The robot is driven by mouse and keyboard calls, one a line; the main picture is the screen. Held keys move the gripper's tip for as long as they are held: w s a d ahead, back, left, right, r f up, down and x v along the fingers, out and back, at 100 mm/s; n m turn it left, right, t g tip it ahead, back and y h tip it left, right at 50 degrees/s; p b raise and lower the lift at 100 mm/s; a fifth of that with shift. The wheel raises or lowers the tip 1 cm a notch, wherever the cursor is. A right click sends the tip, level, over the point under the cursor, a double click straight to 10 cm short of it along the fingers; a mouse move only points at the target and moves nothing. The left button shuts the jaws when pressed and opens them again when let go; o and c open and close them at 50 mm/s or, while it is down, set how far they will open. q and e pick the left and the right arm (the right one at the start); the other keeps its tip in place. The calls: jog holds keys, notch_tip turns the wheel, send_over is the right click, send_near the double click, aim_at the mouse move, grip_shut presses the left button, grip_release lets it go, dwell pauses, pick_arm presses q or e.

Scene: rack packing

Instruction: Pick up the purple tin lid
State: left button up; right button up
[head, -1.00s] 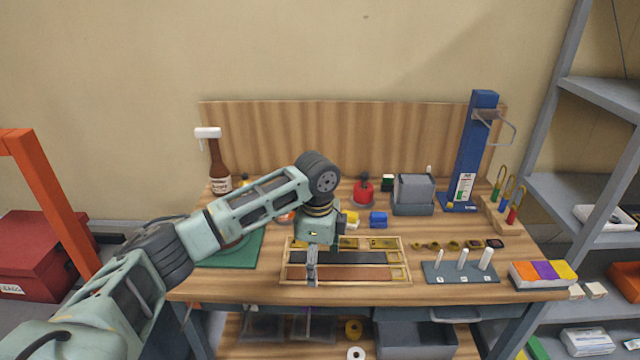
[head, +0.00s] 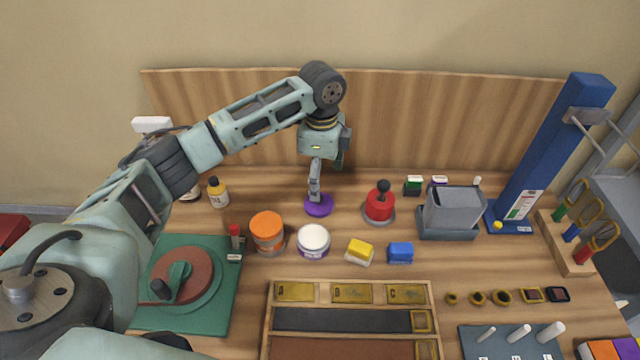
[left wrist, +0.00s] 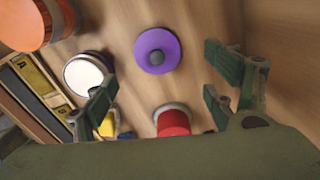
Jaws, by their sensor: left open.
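The purple tin lid (head: 318,206) is a round disc with a dark grey knob in its middle, lying on the bench toward the back. In the left wrist view the lid (left wrist: 158,51) lies in full view beyond the fingers, apart from them. My left gripper (head: 315,192) points down, above or just behind the lid in the head view. A white-topped tin with a purple label (head: 313,242) stands in front of the lid. My right gripper is not in view.
An orange tin (head: 267,232) stands left of the white-topped tin. A red knobbed object (head: 380,203) is close right of the lid. Yellow (head: 359,251) and blue (head: 400,252) blocks lie in front. The wooden backboard (head: 420,120) rises behind.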

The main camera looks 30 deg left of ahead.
pick_arm(q)
jog(key=shift+f, duration=0.4)
jog(key=f+p, duration=0.1)
jog(key=s+f+p, duration=0.1)
jog(key=f, duration=0.1)
jog(key=shift+f, duration=0.3)
notch_tip(320, 180, down, 2)
jog(key=shift+w+f+p, duration=0.15)
jog(key=shift+f+p, duration=0.1)
jog(key=shift+p, duration=0.15)
jog(key=shift+f, duration=0.35)
jog(key=shift+r, duration=0.1)
jog(key=c, duration=1)
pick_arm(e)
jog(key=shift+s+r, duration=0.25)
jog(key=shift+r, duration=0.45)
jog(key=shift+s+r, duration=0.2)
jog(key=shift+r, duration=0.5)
